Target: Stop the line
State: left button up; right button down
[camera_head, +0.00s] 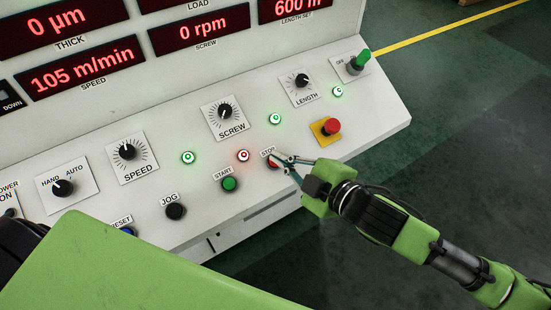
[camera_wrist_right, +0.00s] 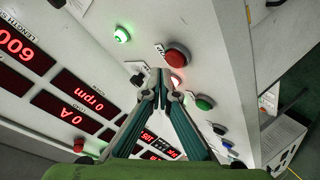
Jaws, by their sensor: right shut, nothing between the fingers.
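The red STOP button (camera_head: 272,164) sits on the sloping white panel, right of the green START button (camera_head: 230,184). My right gripper (camera_head: 281,158) is shut and empty, with its fingertips at the STOP button and partly covering it. In the right wrist view the red STOP button (camera_wrist_right: 177,58) shows just beyond the fingertips (camera_wrist_right: 165,82), and the green START button (camera_wrist_right: 204,103) lies to their right. I cannot tell whether the fingertips touch the button. The speed display (camera_head: 82,70) reads 105 m/min. My left gripper is not in view.
A red mushroom button on a yellow plate (camera_head: 326,131) stands close by, with a green-handled switch (camera_head: 358,62) behind it. A red lamp (camera_head: 243,156) and several green lamps are lit. Knobs for SCREW (camera_head: 225,112) and LENGTH (camera_head: 301,81) stick up. The floor at right is clear.

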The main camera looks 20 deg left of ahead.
jog(key=shift+f, duration=0.1)
dwell(0.5)
jog(key=shift+w+a+f, duration=0.15)
jog(key=shift+f, duration=0.15)
jog(key=shift+w+a+f+b, duration=0.15)
jog(key=shift+f+b, duration=0.15)
jog(key=shift+f, duration=0.15)
dwell(0.9)
jog(key=shift+r, duration=0.1)
jog(key=shift+s+d+r+p, duration=0.15)
jog(key=shift+r+p, duration=0.25)
jog(key=shift+p, duration=0.1)
jog(key=shift+s+d+r+p, duration=0.15)
jog(key=shift+r+p, duration=0.2)
jog(key=shift+p, duration=0.15)
jog(key=shift+d+r+p, duration=0.1)
jog(key=shift+r+p, duration=0.35)
jog(key=shift+p, duration=0.05)
jog(key=r+p, duration=0.1)
jog(key=s+d+r+p, duration=0.1)
jog(key=r+p, duration=0.1)
jog(key=p, duration=0.1)
jog(key=shift+s+d+r, duration=0.2)
jog(key=shift+d+r, duration=0.1)
